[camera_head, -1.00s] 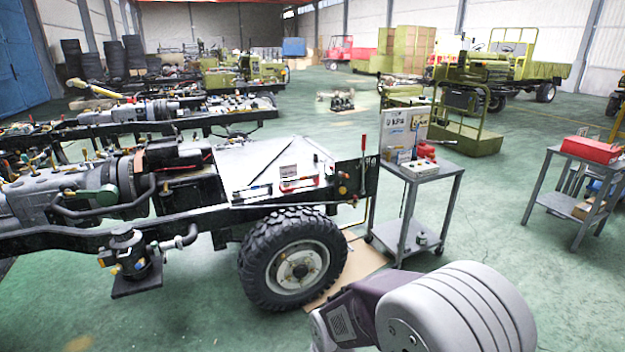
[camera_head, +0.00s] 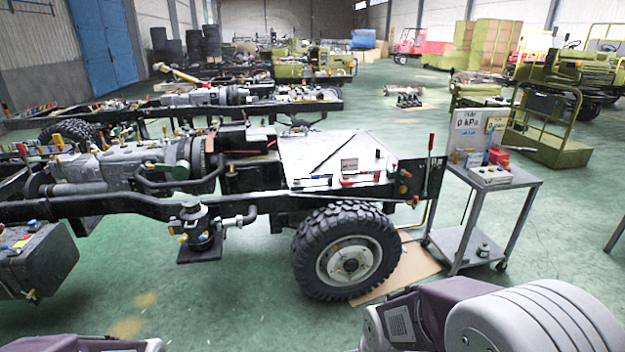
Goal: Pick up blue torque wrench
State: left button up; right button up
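I cannot make out a blue torque wrench for certain at this size. Several small tools lie on the flat grey plate (camera_head: 300,150) at the rear of the nearest chassis frame, among them a red-handled item (camera_head: 358,178) and a white-and-dark item (camera_head: 314,181). A thin dark rod (camera_head: 342,151) lies slantwise on the plate. A small blue upright thing (camera_head: 487,158) shows on the tool cart (camera_head: 489,186) to the right. Neither gripper is in view; only links of my arms show along the bottom edge.
A large black wheel (camera_head: 309,256) stands under the chassis, with cardboard (camera_head: 408,268) on the floor beside it. The cart holds signs and a red box (camera_head: 499,157). Green floor (camera_head: 240,300) in front of the chassis is clear. Olive vehicles stand behind.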

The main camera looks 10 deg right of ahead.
aim_at(323, 174)
jog(key=i+l+z, duration=0.25)
jog(key=i+l, duration=0.15)
jog(key=l, duration=0.2)
jog(key=i+l+z, duration=0.25)
jog(key=i+l, duration=0.2)
jog(key=l, duration=0.15)
